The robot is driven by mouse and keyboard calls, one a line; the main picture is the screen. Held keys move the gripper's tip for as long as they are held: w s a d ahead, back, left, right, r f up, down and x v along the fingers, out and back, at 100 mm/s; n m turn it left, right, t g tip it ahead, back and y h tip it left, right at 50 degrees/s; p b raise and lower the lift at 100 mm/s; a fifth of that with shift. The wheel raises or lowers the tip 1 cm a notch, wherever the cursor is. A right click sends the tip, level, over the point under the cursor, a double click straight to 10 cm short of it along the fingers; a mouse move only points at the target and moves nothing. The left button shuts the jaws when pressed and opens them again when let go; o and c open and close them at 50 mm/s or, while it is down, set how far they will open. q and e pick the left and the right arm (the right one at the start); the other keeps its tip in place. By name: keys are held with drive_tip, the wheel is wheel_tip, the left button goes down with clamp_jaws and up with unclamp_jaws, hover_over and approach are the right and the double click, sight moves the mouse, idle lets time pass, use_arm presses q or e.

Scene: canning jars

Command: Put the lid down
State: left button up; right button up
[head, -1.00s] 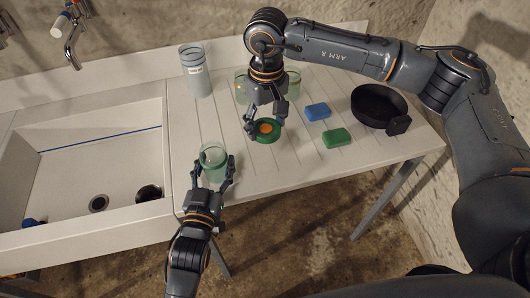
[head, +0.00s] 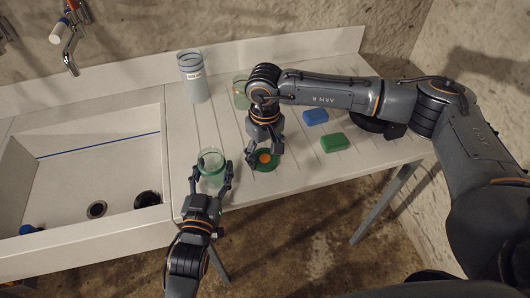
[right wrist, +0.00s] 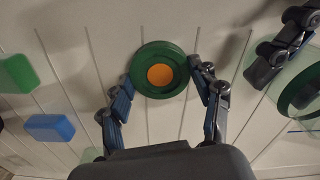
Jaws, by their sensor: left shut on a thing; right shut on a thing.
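The lid is a green disc with an orange centre (head: 264,158), low over the front part of the ribbed drainboard; I cannot tell whether it touches the board. My right gripper (head: 265,153) is shut on it from above. In the right wrist view, the lid (right wrist: 160,72) sits between the fingertips, top face showing. My left gripper (head: 212,178) is shut on an open greenish glass jar (head: 211,161) at the drainboard's front left. The jar's rim (right wrist: 303,92) and a left finger also show at the right of the right wrist view.
Behind are a grey labelled canister (head: 193,78) and a glass jar (head: 241,93), partly hidden by my right arm. A blue sponge (head: 315,117), a green sponge (head: 334,143) and a mostly covered black pan (head: 394,131) are to the right. The sink (head: 70,180) is left.

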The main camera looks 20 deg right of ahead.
sight(265, 158)
use_arm(q)
drive_tip(key=shift+f, duration=0.15)
use_arm(e)
drive_tip(key=o, duration=1.3)
drive_tip(key=shift+f, duration=0.15)
wheel_tip(265, 158, up, 12)
drive_tip(key=shift+r, duration=0.2)
use_arm(q)
drive_tip(key=o, duration=1.4)
drive_tip(key=shift+c, duration=0.2)
